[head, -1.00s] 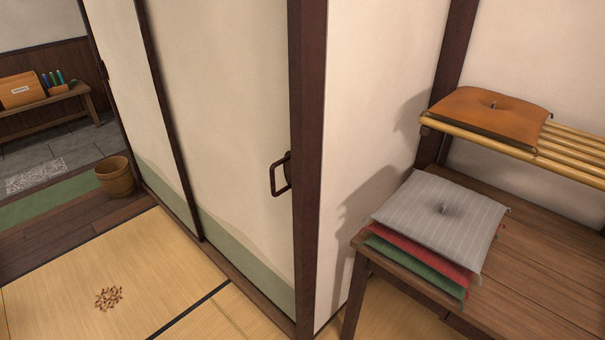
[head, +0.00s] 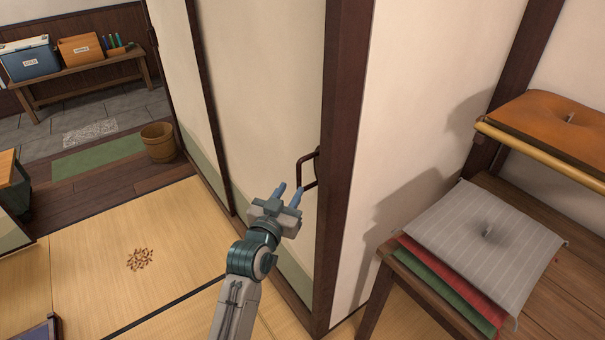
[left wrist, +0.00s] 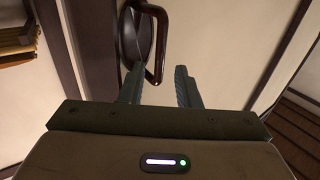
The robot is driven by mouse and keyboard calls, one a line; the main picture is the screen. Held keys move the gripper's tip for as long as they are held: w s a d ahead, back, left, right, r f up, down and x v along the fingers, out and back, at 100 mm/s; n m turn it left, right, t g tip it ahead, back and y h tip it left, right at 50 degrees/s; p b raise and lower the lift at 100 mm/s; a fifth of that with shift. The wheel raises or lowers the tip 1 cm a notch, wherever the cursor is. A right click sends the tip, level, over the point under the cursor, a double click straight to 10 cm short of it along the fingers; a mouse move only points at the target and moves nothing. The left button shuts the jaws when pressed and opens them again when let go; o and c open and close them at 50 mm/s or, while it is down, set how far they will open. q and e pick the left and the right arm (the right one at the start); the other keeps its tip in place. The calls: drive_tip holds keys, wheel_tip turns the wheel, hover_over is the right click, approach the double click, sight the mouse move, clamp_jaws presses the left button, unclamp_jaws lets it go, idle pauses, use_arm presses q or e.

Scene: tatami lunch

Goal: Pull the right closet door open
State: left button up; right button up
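The right closet door (head: 265,95) is a cream sliding panel with a green lower band, standing against the dark post at its right. Its dark bow handle (head: 303,168) is near that post. My left gripper (head: 288,192) is open just in front of and below the handle, its blue fingers pointing toward it. In the left wrist view the handle (left wrist: 161,45) rises beyond the fingertips, with its lower end between the two fingers (left wrist: 157,82). I cannot tell whether they touch it. My right gripper is not in view.
A wooden bench with stacked cushions (head: 487,235) stands at the right, below a bamboo shelf holding an orange cushion (head: 570,115). A wooden bucket (head: 158,142) stands at the far end of the closet.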

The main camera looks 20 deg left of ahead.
sight(298, 179)
use_arm(q)
drive_tip(key=w, duration=0.4)
drive_tip(key=w+p, duration=0.1)
drive_tip(key=w, duration=0.2)
drive_tip(key=shift+d, duration=0.25)
clamp_jaws()
